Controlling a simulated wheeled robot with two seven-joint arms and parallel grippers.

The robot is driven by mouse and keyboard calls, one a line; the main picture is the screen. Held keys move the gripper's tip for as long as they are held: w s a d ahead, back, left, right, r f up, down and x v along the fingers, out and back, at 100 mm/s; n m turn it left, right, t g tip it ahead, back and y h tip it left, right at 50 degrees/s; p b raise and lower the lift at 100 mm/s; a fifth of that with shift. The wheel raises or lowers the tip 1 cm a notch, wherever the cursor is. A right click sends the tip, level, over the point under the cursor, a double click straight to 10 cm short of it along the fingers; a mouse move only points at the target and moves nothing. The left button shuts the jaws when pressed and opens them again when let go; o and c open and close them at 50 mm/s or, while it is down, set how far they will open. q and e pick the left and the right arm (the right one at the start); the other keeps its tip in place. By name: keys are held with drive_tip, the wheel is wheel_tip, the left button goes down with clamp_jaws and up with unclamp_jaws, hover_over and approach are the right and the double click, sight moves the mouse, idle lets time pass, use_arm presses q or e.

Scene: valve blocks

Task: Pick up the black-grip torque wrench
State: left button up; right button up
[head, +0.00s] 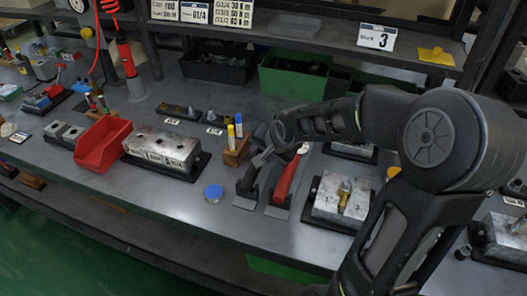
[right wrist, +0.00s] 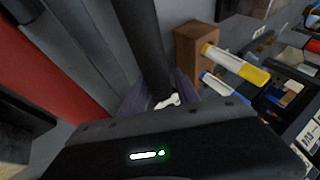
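The black-grip torque wrench (head: 250,179) lies on a dark stand on the bench, left of a red-grip wrench (head: 286,180). My right gripper (head: 262,158) reaches in from the right over its far end. In the right wrist view the black grip (right wrist: 150,45) runs between my right gripper's fingers (right wrist: 160,92), which sit close against both its sides. A small white part shows just below the fingers. The red grip shows at the left edge there. The wrench's far end is partly hidden by my gripper. My left gripper is not in view.
A wooden block (head: 236,150) with yellow and blue markers stands close left of my gripper; it also shows in the right wrist view (right wrist: 195,52). Another block (head: 335,201) is right.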

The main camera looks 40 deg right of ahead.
idle(0.5)
clamp_jaws()
idle(1.2)
drive_tip(key=shift+r, duration=0.1)
